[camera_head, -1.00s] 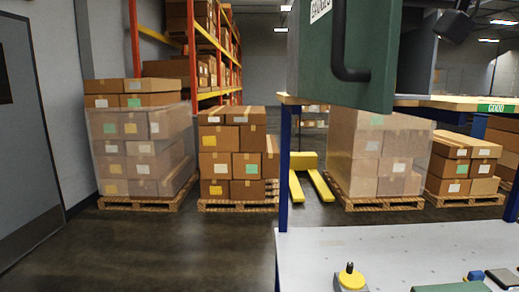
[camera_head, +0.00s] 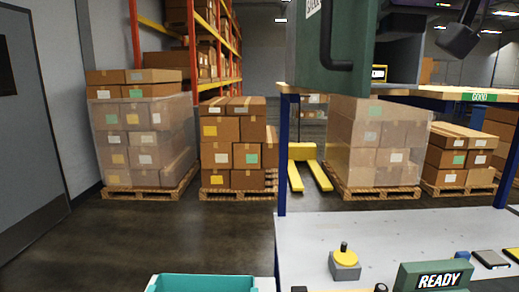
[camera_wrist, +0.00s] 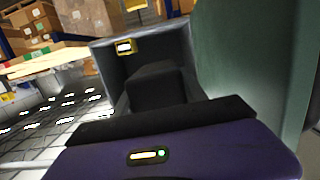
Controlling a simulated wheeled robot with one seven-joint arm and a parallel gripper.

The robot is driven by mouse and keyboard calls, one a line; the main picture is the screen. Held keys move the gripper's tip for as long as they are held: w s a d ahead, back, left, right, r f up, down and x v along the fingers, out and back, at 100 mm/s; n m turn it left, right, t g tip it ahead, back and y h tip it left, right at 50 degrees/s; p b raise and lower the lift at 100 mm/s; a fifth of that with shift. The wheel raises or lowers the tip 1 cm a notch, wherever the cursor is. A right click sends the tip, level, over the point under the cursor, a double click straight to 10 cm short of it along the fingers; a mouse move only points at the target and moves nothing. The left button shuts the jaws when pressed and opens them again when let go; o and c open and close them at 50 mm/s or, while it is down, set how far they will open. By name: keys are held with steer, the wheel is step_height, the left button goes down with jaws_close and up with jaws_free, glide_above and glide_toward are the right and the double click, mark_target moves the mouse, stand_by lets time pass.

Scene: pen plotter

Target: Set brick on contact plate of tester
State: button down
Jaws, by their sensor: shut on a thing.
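In the head view a green box reading READY (camera_head: 436,279), seemingly the tester, stands at the bench's lower right. I cannot make out its contact plate. The brick does not show in the head view.
A green cabinet (camera_head: 335,50) stands on the upper shelf (camera_head: 430,93). A yellow knob on a grey base (camera_head: 345,262) is on the bench (camera_head: 310,235). A teal tray (camera_head: 205,283) is at the bottom. Boxes on pallets (camera_head: 232,150) stand behind.

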steer(key=s+f, duration=0.5)
steer(key=f, duration=2.1)
steer(key=s+f, duration=0.6)
steer(key=f, duration=2)
steer(key=s+f, duration=0.5)
steer(key=f, duration=2.1)
steer(key=shift+s, duration=0.2)
steer(key=shift+d+r, duration=0.1)
steer(key=shift+f, duration=0.4)
